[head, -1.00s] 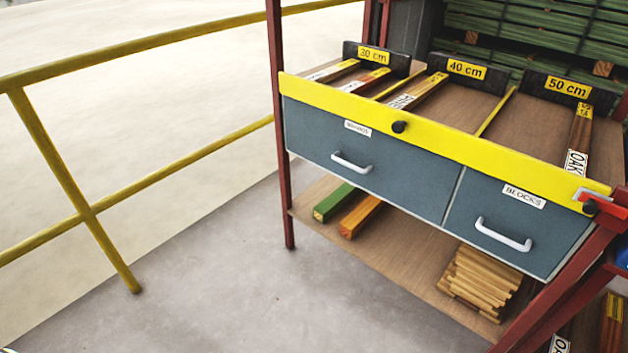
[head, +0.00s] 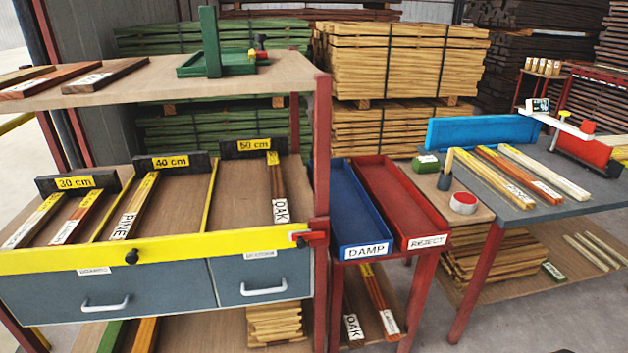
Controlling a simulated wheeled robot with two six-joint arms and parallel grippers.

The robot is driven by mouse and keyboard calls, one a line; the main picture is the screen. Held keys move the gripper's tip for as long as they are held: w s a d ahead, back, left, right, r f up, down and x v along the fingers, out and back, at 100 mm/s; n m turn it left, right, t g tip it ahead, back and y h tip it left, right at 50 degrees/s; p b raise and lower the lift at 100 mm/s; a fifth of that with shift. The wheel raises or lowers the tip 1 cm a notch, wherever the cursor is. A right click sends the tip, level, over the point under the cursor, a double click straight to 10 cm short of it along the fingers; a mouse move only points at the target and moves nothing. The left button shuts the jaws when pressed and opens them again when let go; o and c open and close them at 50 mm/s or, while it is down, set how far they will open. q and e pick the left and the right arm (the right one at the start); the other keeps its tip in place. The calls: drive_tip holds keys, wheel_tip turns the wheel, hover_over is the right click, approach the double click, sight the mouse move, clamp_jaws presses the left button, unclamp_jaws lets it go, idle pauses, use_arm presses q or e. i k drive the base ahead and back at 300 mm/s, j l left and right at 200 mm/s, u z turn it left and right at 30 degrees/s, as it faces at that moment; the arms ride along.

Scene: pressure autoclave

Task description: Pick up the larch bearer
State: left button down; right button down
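I cannot read the word larch on any piece, so I cannot tell which one is the larch bearer. The 40 cm bay holds a bearer labelled PINE (head: 137,200). The 50 cm bay holds a brown bearer labelled OAK (head: 277,185). On the grey table lie a yellowish bearer (head: 490,178), an orange one (head: 520,175) and a pale one (head: 545,172). Neither gripper is clearly in view.
A blue DAMP tray (head: 359,252) and a red REJECT tray (head: 428,241) stand between the rack and the grey table (head: 505,212). A red post (head: 321,150) edges the rack. More labelled boards (head: 105,77) lie on the top shelf. Stacked timber (head: 400,60) fills the back.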

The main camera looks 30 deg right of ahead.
sight(391, 332)
drive_tip(key=z, duration=1.55)
drive_tip(key=i+l, duration=0.15)
drive_tip(key=i+l+u, duration=0.65)
drive_tip(key=i+l, duration=0.05)
drive_tip(key=l, duration=0.05)
